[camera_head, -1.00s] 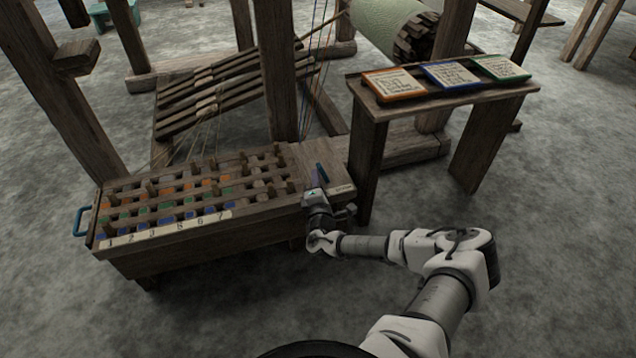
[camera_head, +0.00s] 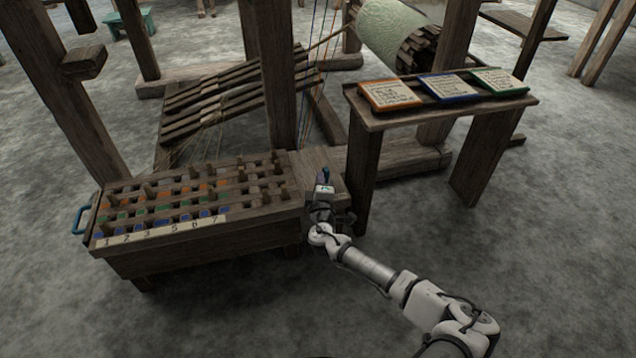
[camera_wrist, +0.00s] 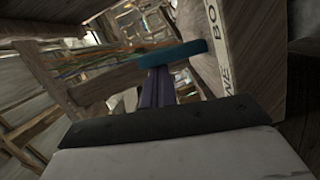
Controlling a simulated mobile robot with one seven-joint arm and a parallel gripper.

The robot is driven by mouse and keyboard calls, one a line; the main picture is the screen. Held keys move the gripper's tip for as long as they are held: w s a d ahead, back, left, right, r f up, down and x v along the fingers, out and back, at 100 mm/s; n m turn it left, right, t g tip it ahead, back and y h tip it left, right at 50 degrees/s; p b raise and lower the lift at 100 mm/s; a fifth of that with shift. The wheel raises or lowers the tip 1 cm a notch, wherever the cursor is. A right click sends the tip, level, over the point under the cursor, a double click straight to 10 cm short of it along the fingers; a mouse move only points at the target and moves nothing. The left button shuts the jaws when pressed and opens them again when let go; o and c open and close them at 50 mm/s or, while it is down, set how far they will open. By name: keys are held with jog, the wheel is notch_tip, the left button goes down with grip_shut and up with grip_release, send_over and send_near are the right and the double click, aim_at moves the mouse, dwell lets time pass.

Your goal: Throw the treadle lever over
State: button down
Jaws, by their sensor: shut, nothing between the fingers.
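In the wrist view a teal bar (camera_wrist: 178,51), which looks like the treadle lever's grip, crosses the tips of my gripper (camera_wrist: 156,74). Its lower part and pivot are hidden. My purple fingers are together, with nothing between them, and meet or nearly meet the bar; contact cannot be told. In the head view my gripper (camera_head: 326,178) is at the right end of the wooden peg box (camera_head: 200,243), over its plain top. The lever there is too small and covered to make out clearly.
A lettered label strip (camera_wrist: 216,42) runs along the wood right of the bar. A small table (camera_head: 440,107) with several coloured-edged cards stands close to the right of the box. Loom posts (camera_head: 266,80) rise behind. The floor in front is clear.

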jog(key=shift+d+m, duration=0.15)
jog(key=shift+m, duration=0.15)
jog(key=shift+r, duration=0.15)
notch_tip(320, 180, up, 20)
jog(key=p, duration=0.7)
